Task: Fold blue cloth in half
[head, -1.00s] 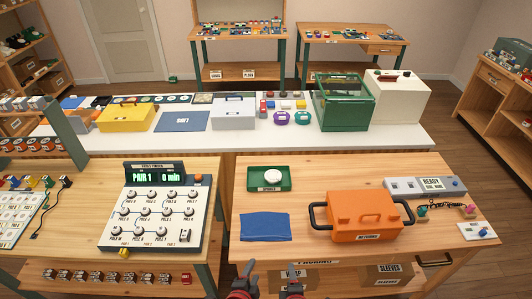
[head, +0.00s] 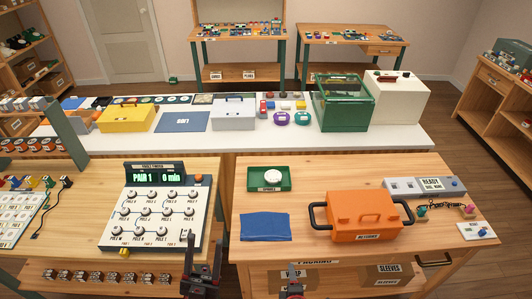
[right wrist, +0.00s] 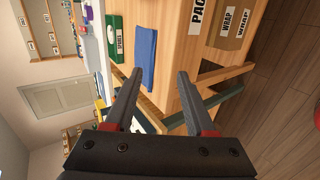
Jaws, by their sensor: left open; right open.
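The blue cloth (head: 265,226) lies flat on the wooden table, near its front left part, with slightly uneven edges. It also shows in the right wrist view (right wrist: 146,50), beyond the fingertips. My left gripper (head: 204,268) is open and empty, in front of the table and to the left of the cloth. My right gripper (head: 293,292) is low at the bottom of the head view, in front of the table edge and only partly in frame. In the right wrist view its two fingers (right wrist: 160,75) are spread apart with nothing between them. Neither gripper touches the cloth.
A green tray (head: 268,188) with a white round item sits behind the cloth. An orange case (head: 365,215) with black handles stands close to its right. The white dial panel (head: 155,218) is on the table to the left. Boxes sit on the shelf below.

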